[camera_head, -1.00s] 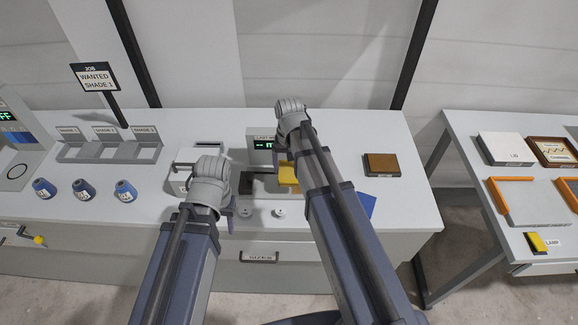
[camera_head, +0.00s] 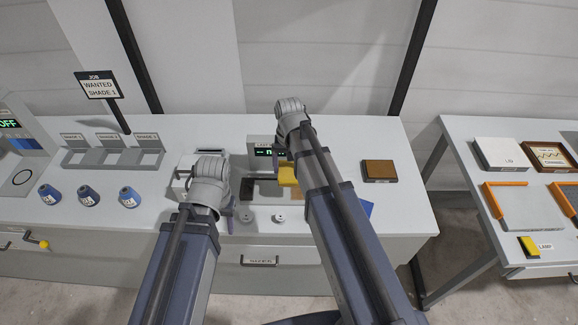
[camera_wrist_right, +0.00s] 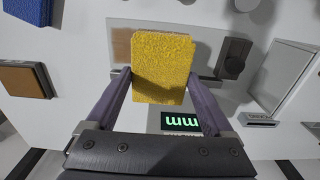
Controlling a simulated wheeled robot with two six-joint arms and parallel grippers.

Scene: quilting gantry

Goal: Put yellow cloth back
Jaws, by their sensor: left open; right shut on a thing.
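The yellow cloth (camera_head: 287,177) is a small thick block with a rough surface. My right gripper (camera_wrist_right: 161,82) is shut on it, one finger at each side, in the right wrist view. It is held above a light plate with a tan patch (camera_wrist_right: 121,47). In the head view my right arm hides part of the cloth and the right fingers. My left gripper (camera_head: 229,213) is open and empty over the bench, left of the cloth; its fingers are partly hidden by its own wrist.
A display box (camera_head: 264,152) stands behind the cloth. A dark block (camera_wrist_right: 232,58) sits beside the plate. A brown pad (camera_head: 379,171) and a blue piece (camera_head: 366,207) lie to the right. Two white knobs (camera_head: 280,217) are in front. Blue spools (camera_head: 88,196) stand left.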

